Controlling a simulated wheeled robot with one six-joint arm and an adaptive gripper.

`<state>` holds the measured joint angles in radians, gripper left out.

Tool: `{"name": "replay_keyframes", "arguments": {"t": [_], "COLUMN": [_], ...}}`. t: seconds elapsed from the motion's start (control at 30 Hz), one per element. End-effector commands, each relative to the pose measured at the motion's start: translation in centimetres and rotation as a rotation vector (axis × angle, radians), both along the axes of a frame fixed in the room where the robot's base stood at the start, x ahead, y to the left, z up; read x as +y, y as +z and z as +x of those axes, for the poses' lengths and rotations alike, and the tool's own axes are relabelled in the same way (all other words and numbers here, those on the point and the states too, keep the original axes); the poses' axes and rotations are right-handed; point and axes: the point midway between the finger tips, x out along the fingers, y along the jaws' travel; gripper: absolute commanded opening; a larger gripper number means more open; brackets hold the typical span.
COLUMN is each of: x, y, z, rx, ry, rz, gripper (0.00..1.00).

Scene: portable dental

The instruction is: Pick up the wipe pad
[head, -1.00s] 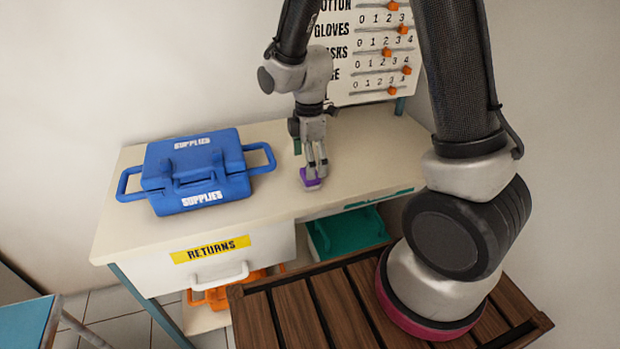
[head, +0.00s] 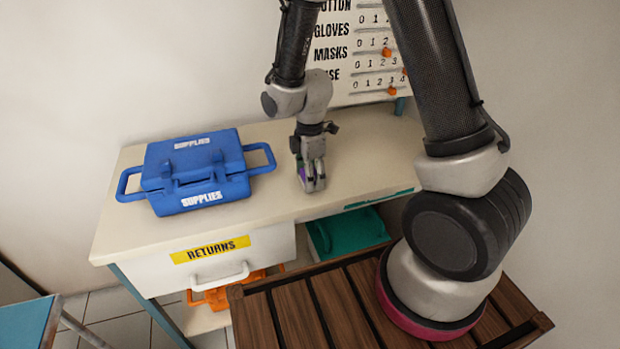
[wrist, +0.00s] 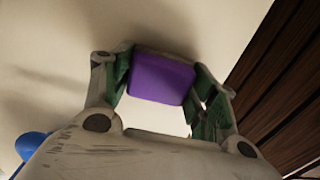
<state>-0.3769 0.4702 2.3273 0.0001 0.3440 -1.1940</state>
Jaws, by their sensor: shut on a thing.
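The wipe pad (wrist: 161,78) is a purple block between the two green-lined fingers of my gripper (wrist: 160,88) in the wrist view. The fingers are shut on its sides. In the head view my gripper (head: 312,182) is low over the cream counter, to the right of the blue case. Only a sliver of purple shows there, as the fingers hide most of the pad. I cannot tell whether the pad touches the counter.
A blue supplies case (head: 195,172) stands on the left of the cream counter (head: 255,210). A drawer labelled returns (head: 215,268) is below. A teal bin (head: 350,232) and an orange bin (head: 235,290) sit underneath. A slider board (head: 355,60) stands at the back.

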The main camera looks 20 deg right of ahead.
Motion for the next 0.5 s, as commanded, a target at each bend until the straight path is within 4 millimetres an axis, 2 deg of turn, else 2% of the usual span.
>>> {"name": "replay_keyframes", "arguments": {"t": [0.17, 0.27, 0.5], "x": [0.0, 0.0, 0.1], "y": [0.2, 1.3, 6.3], "z": [0.0, 0.1, 0.1], "rx": [-0.001, -0.004, -0.006], "ry": [0.000, 0.000, 0.000], "rz": [0.000, 0.002, 0.002], "gripper": [0.35, 0.35, 0.35]}}
